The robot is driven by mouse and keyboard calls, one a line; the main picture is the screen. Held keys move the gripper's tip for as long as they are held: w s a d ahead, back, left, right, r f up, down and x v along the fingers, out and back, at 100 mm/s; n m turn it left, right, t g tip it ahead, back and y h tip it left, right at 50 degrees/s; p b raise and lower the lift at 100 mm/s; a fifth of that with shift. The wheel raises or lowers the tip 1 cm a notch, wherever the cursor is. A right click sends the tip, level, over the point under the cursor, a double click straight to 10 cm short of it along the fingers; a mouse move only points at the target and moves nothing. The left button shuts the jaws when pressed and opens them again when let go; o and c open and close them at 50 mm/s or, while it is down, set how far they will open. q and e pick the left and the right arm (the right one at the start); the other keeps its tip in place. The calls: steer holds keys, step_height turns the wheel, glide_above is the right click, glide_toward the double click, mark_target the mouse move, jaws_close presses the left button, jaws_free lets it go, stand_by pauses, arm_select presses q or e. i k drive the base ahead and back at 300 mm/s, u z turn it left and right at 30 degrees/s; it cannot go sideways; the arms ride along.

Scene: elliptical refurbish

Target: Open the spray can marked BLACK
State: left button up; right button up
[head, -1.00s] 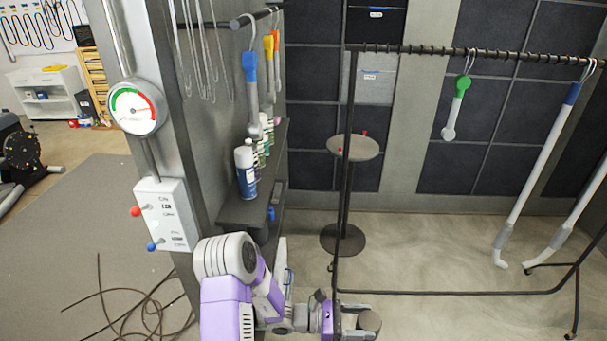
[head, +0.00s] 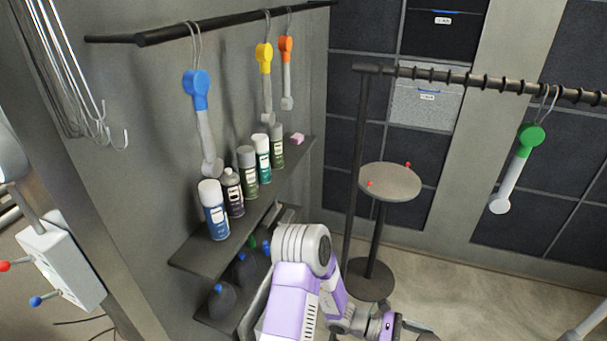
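A row of spray cans stands upright on the upper wall shelf (head: 196,257) in the head view. A blue can with a white cap (head: 214,212) is nearest. Behind it are a dark can (head: 233,194), a grey-green can (head: 247,172), a green can (head: 262,155) and a dark greenish can (head: 278,147). Their label words are too small to read, so I cannot tell which is marked BLACK. My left gripper (head: 418,329) is at the bottom edge, low and right of the shelf, away from the cans. Its fingers are cut off. My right gripper is out of view.
Blue, yellow and orange-headed tools (head: 196,92) hang above the cans. A pink block (head: 297,138) lies at the shelf's far end. Dark bottles (head: 222,299) stand on a lower shelf. A round stand (head: 390,181) and a rail (head: 470,79) are to the right.

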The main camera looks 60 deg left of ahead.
mark_target(230, 185)
steer(key=i, duration=0.75)
steer(key=u, duration=2.2)
